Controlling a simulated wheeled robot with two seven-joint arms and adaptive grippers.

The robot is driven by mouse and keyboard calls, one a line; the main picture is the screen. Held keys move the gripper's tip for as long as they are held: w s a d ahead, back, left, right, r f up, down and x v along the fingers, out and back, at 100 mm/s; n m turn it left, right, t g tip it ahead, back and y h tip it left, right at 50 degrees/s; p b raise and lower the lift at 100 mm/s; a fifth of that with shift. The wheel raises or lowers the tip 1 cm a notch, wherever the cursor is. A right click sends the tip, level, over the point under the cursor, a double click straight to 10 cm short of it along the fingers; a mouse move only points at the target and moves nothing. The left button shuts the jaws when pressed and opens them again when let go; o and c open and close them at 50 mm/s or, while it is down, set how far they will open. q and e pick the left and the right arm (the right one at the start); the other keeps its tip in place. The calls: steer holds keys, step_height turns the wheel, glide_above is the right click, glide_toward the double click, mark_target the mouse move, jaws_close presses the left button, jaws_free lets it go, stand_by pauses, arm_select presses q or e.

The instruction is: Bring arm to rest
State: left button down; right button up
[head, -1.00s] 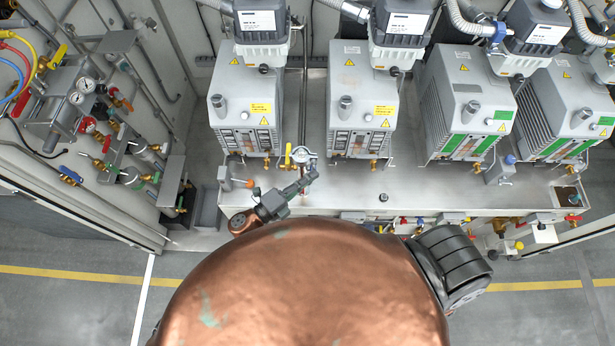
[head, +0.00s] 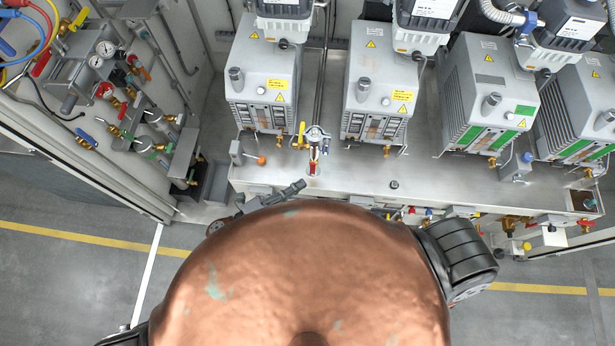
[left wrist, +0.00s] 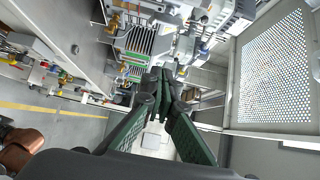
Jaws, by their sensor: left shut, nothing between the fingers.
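My left gripper (head: 296,188) shows in the head view just beyond the top of my copper-coloured body, near the front edge of the metal bench (head: 345,165). Most of my left arm is hidden behind that body. In the left wrist view my left gripper (left wrist: 160,76) has its dark fingers together with nothing between them. It is apart from the valve with a yellow handle and a red part (head: 313,160), which stands on the bench. My right gripper is not in view.
Several grey vacuum pumps (head: 380,92) stand in a row on the bench. A panel with gauges, hoses and valves (head: 85,75) is on the left wall. A perforated panel (left wrist: 275,70) shows in the left wrist view. The floor (head: 60,285) at left is clear.

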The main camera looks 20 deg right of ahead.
arm_select(q)
steer(key=shift+a, duration=0.4)
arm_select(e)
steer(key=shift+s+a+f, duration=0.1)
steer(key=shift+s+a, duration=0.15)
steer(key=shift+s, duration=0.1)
